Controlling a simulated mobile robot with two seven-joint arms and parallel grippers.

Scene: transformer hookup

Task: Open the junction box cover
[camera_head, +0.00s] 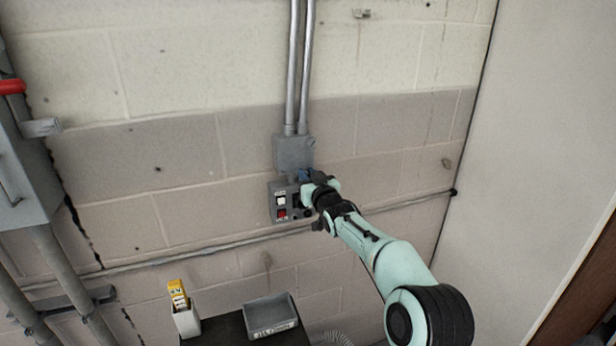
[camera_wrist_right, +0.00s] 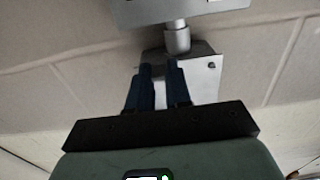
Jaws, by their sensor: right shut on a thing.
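The grey junction box (camera_head: 292,150) is on the block wall, below two metal conduits. My right gripper (camera_head: 304,175) is at the lower right of this box, with its dark blue fingertips against it. In the right wrist view the fingers (camera_wrist_right: 161,70) are shut with a narrow gap, at a grey metal plate (camera_wrist_right: 207,75) with a screw near its corner. I take this plate to be the cover; the exact contact is hard to see. My left gripper is not in view.
A control box (camera_head: 284,204) with white and red switches sits just below, close to my right wrist. Conduits (camera_head: 299,70) rise above. A grey tray (camera_head: 270,316) and a white holder (camera_head: 186,319) with a yellow item stand on a dark surface. A grey cabinet (camera_head: 25,165) is at left.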

